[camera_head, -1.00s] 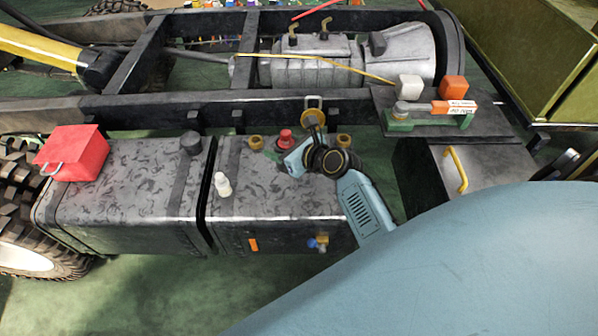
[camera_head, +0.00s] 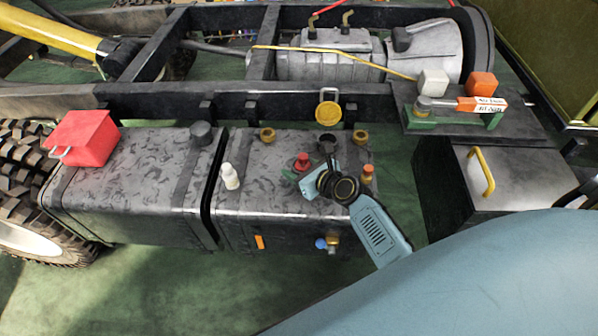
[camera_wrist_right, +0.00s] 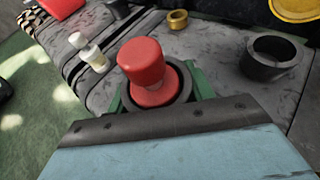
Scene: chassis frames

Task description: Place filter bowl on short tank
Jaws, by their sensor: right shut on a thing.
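My right gripper (camera_head: 298,180) is shut on a red-topped piece (camera_head: 302,161) with a dark ring around its base. In the right wrist view this red piece (camera_wrist_right: 142,66) stands between the green fingers. I cannot tell whether it is the filter bowl. It is over the top of the short tank (camera_head: 255,210), the right one of two patterned tanks; I cannot tell whether it touches. A small white-capped, pale-bodied piece (camera_head: 230,176) stands upright on the same tank, left of the gripper; it could also be the bowl. My left gripper is not in view.
An open dark filler neck (camera_head: 327,143) with a raised yellow lid (camera_head: 328,112) is behind the gripper. Two brass rings (camera_head: 267,135) (camera_head: 361,137) and a red-and-brass fitting (camera_head: 367,174) are nearby. A red box (camera_head: 82,138) sits on the long tank. A dark frame rail (camera_head: 230,104) runs behind.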

